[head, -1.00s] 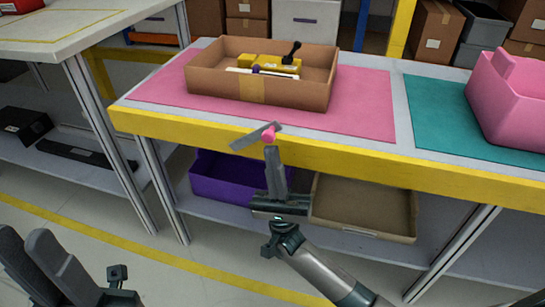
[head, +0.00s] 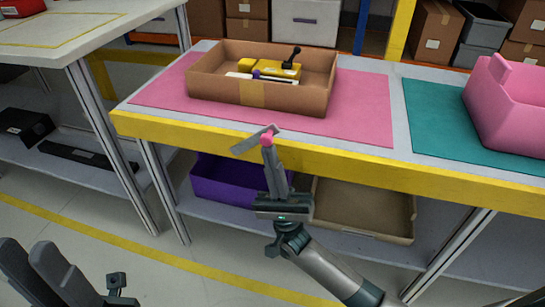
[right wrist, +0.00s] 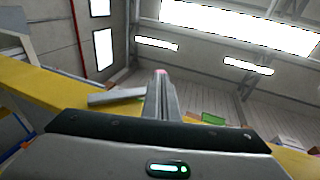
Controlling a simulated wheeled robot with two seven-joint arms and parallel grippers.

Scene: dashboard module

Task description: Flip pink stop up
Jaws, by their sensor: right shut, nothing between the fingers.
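The pink stop (head: 268,137) is a small pink knob at the yellow front edge of the table. A flat grey bar (head: 248,143) lies beside it, slanting up to the right. My right gripper (head: 267,148) is shut and empty, pointing up from below with its fingertips at the pink stop. I cannot tell whether they touch.
A cardboard box (head: 220,95) with yellow and dark items stands on the pink mat (head: 360,110). A pink bin (head: 510,105) stands on the teal mat (head: 440,125). A purple bin (head: 222,185) and a brown tray (head: 360,210) sit on the shelf below.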

